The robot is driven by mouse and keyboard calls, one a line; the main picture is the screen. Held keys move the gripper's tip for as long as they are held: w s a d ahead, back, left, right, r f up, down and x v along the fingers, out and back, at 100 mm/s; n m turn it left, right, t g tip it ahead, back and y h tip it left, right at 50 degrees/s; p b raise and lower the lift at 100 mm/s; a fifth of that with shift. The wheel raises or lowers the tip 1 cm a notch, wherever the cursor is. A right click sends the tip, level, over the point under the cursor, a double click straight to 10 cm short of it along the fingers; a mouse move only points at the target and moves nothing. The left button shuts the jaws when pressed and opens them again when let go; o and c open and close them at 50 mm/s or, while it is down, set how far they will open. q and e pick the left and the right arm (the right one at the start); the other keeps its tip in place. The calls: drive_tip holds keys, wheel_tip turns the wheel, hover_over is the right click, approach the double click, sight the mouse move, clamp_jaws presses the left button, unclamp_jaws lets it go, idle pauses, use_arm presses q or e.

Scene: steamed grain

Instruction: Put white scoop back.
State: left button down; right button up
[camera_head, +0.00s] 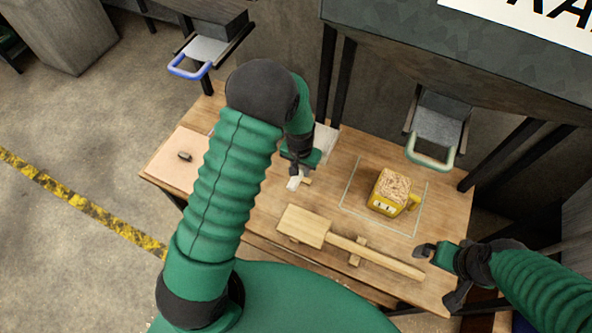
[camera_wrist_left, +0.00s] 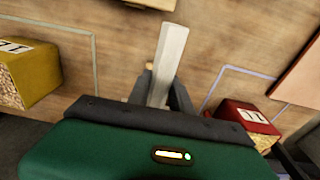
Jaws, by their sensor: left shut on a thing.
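The white scoop (camera_head: 293,183) is mostly hidden by my left arm in the head view. In the left wrist view its pale, straight bar-like part (camera_wrist_left: 171,55) stands out between the fingers. My left gripper (camera_head: 300,168) is shut on it over the middle back of the wooden table (camera_head: 265,207). Whether the scoop touches the table is unclear. My right gripper (camera_head: 438,273) is open and empty by the table's front right corner, close to the end of a wooden paddle's handle.
A yellow grain box (camera_head: 388,195) stands inside an outlined square on the right. The wooden paddle (camera_head: 305,225) lies along the front on a small rest. A red grain box (camera_wrist_left: 249,121) shows in the left wrist view. A pale board (camera_head: 180,158) lies at left.

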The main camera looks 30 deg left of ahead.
use_arm(q)
drive_tip(key=f+b, duration=0.1)
drive_tip(key=d+f+b, duration=0.1)
drive_tip(key=shift+s+f+b, duration=0.15)
drive_tip(key=shift+s+b, duration=0.15)
drive_tip(key=shift+s, duration=0.05)
drive_tip(key=f+b, duration=0.1)
drive_tip(key=a+f+b, duration=0.1)
drive_tip(key=f, duration=0.1)
drive_tip(key=a+f+b, duration=0.1)
drive_tip(key=f, duration=0.1)
drive_tip(key=shift+w+b, duration=0.15)
drive_tip(key=shift+b, duration=0.15)
drive_tip(key=shift+d+f, duration=0.4)
drive_tip(key=shift+d, duration=0.35)
drive_tip(key=shift+a+f, duration=0.1)
drive_tip(key=shift+a, duration=0.45)
drive_tip(key=shift+d, duration=0.25)
drive_tip(key=shift+f, duration=0.1)
use_arm(e)
wheel_tip(320, 180, down, 7)
drive_tip(key=d, duration=0.1)
drive_tip(key=shift+s+d, duration=0.15)
drive_tip(key=shift+s, duration=0.25)
